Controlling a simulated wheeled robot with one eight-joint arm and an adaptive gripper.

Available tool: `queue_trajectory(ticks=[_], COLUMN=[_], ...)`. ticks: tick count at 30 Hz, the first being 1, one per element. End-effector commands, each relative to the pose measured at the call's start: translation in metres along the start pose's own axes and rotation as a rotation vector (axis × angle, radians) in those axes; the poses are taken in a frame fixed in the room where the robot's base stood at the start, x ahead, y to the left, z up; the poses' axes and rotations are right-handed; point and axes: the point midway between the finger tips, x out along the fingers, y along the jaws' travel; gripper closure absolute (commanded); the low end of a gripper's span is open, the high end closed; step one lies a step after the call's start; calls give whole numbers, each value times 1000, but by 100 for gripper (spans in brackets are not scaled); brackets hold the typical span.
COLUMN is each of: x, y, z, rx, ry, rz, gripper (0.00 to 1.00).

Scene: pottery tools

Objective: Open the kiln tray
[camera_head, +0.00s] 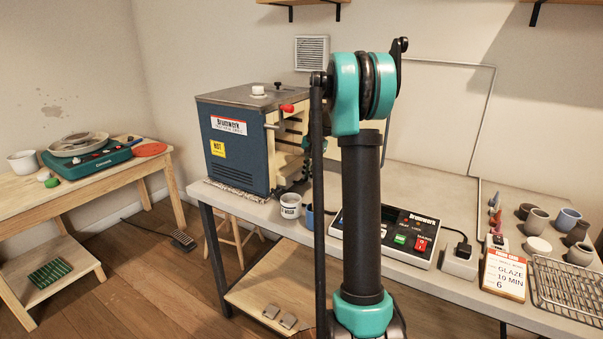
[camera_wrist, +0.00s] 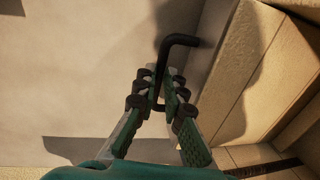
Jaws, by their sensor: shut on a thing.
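The kiln (camera_head: 233,150) is a dark blue box with a grey top, standing on the left part of the bench. Its right side shows cream, brick-like parts. My gripper (camera_head: 307,145) is beside that side, largely hidden behind my arm in the head view. In the wrist view, my gripper (camera_wrist: 158,90) is shut on a black bent bar handle (camera_wrist: 181,40). The bar's upper end bends to the right past the fingertips. The tray itself cannot be made out clearly, and which part the handle joins is hidden.
Cream blocks (camera_wrist: 280,75) stand close to the right of my fingers. On the bench (camera_head: 430,180) are a white cup (camera_head: 290,205), a control box (camera_head: 412,236), a glaze card (camera_head: 504,275), several pots and a wire rack (camera_head: 570,290). A side table (camera_head: 95,180) stands left.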

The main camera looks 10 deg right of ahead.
Motion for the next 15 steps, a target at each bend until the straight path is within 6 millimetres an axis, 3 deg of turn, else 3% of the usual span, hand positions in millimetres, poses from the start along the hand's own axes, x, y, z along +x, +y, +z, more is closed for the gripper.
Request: queue_trajectory(ticks=[9, 15], x=[-16, -23], y=[85, 124], z=[-2, -2], rx=[6, 5], ry=[1, 0], rz=[1, 1], gripper=[100, 100])
